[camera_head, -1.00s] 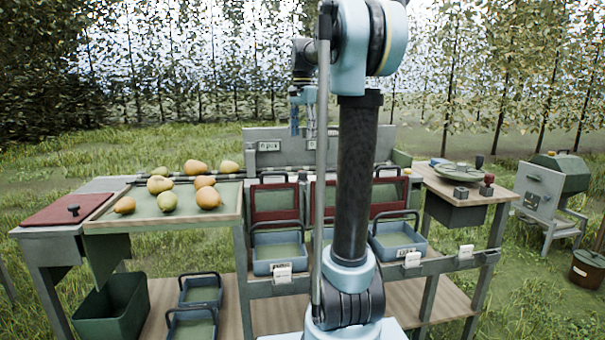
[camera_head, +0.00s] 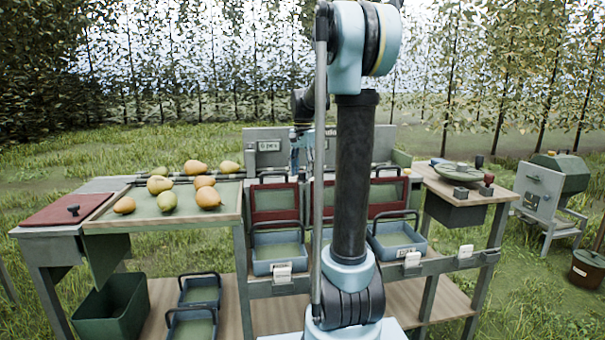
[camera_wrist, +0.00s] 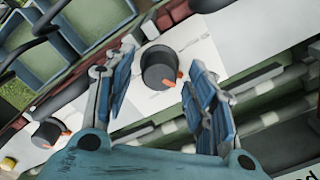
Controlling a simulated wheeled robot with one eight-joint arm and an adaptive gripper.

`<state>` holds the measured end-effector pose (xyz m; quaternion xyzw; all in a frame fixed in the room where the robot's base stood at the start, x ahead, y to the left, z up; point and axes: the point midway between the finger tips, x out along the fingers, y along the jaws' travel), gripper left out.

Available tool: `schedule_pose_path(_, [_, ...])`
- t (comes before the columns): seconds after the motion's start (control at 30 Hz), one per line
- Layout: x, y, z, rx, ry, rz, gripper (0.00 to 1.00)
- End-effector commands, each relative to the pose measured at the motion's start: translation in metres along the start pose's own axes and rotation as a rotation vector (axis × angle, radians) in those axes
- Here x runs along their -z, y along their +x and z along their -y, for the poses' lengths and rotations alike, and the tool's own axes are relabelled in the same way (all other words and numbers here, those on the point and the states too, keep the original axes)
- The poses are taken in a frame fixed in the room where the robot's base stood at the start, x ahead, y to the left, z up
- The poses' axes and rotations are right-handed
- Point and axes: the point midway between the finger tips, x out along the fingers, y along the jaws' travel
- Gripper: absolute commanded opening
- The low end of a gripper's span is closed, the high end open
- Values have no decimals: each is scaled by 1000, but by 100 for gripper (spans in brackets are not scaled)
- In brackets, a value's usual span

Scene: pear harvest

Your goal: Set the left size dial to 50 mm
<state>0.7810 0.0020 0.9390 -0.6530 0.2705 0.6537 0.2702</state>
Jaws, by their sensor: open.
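A dark round dial (camera_wrist: 160,67) with an orange pointer sits on a white plate, in the middle of the wrist view. Its pointer faces the lower right of that picture; no scale reading is legible. A second dark dial (camera_wrist: 47,132) with an orange pointer is at the lower left. My gripper (camera_wrist: 162,68) is open, its blue fingers on either side of the nearer dial in the picture. I cannot tell whether they touch it. In the head view my gripper (camera_head: 302,152) is low before the grey back panel (camera_head: 262,135), and the dials are not discernible.
Blue trays (camera_head: 278,267) stand along the bench front. Pears lie on a sorting tray (camera_head: 150,222) at the left. A side table (camera_head: 475,190) with a green dish is at the right. In the wrist view, rails and rollers run close below the fingers.

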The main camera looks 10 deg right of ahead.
Motion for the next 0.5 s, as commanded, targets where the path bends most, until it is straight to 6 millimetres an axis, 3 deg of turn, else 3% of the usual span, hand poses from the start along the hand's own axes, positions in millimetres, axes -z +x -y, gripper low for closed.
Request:
schedule_pose_path(0.37, [0,4,0,0,0,0,48])
schedule_pose_path(0.5, [0,4,0,0,0,0,17])
